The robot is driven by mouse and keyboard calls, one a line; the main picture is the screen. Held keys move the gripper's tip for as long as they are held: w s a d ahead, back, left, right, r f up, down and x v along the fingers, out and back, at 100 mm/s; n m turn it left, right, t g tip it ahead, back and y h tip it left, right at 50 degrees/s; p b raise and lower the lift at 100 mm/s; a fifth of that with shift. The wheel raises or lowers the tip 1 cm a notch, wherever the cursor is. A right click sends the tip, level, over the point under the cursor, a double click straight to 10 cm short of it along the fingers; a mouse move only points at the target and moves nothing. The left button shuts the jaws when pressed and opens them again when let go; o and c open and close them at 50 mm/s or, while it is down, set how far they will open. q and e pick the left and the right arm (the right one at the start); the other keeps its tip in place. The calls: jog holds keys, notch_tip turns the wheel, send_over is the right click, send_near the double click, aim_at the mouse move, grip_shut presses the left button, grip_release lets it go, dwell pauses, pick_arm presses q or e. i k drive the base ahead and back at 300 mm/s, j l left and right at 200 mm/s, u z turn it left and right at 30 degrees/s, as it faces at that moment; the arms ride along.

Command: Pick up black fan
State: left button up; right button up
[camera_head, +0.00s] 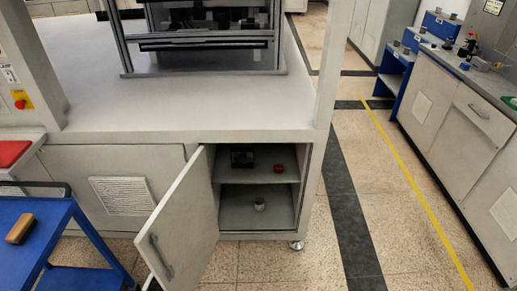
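A black boxy object (242,158), which looks like the black fan, sits on the upper shelf of the open cabinet, toward the left. It is small and dark here, so its details are hard to tell. A red round item (279,168) lies to its right on the same shelf. Neither of my grippers is in the head view.
The cabinet door (182,226) stands open toward me on the left of the opening. A small grey item (259,204) is on the lower shelf. A blue cart (45,235) with a brown block (20,229) stands at left. Floor (345,215) to the right is clear.

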aim_at(241, 157)
jog(key=i+l+z, duration=0.1)
jog(key=i+l, duration=0.15)
jog(key=i, duration=0.2)
jog(key=i+l+z, duration=0.1)
jog(key=i, duration=0.35)
jog(key=i+l+z, duration=0.15)
jog(key=i, duration=0.35)
jog(key=l, duration=0.1)
